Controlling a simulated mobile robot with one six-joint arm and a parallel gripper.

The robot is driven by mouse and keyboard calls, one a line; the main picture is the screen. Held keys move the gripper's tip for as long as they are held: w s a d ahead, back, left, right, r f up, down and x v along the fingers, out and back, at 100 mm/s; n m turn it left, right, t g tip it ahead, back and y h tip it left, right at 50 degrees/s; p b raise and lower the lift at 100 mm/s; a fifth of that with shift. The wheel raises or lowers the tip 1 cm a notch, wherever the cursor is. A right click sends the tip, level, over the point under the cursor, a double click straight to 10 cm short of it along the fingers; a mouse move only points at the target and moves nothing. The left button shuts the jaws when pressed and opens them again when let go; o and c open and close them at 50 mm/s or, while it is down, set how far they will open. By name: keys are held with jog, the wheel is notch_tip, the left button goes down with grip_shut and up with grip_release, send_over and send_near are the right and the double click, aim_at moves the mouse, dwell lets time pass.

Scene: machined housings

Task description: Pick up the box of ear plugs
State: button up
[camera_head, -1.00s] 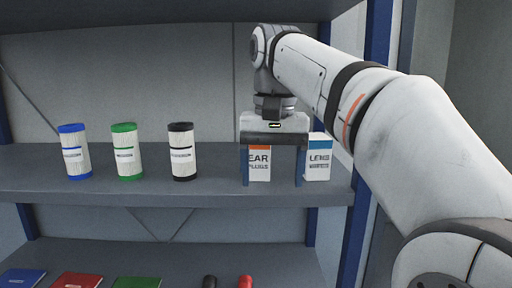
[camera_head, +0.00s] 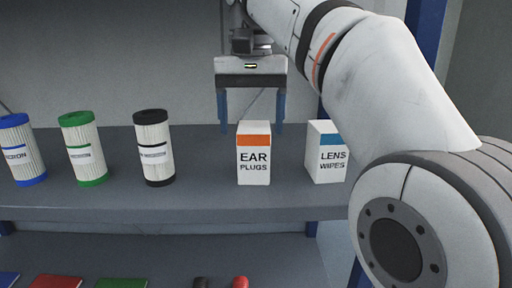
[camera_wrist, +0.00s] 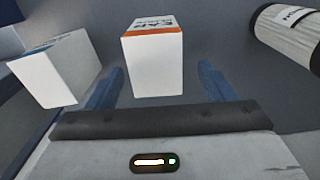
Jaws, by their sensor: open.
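The box of ear plugs (camera_head: 254,163) stands upright on the shelf, white with an orange band and its label facing the head camera. It also shows in the wrist view (camera_wrist: 155,65), beyond the fingers and roughly between their lines. My gripper (camera_head: 251,128) is open and empty, with its blue fingers pointing down. In the head view its fingertips appear level with the top of the box, one to each side; the box looks nearer the camera than the fingers. The wrist view shows both fingers (camera_wrist: 160,85) apart from the box.
A lens wipes box (camera_head: 327,157) stands close to the right. Black (camera_head: 153,150), green (camera_head: 83,152) and blue (camera_head: 20,155) filter cartridges stand to the left. The grey shelf (camera_head: 205,175) is clear between the black cartridge and the ear plugs. A lower shelf holds more items.

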aim_at(254, 154)
jog(key=f, duration=0.4)
jog(key=s+f, duration=0.1)
jog(key=shift+d+f, duration=0.2)
jog(key=shift+f, duration=0.2)
jog(key=shift+w+f, duration=0.1)
jog(key=shift+f, duration=0.25)
jog(key=c, duration=1.1)
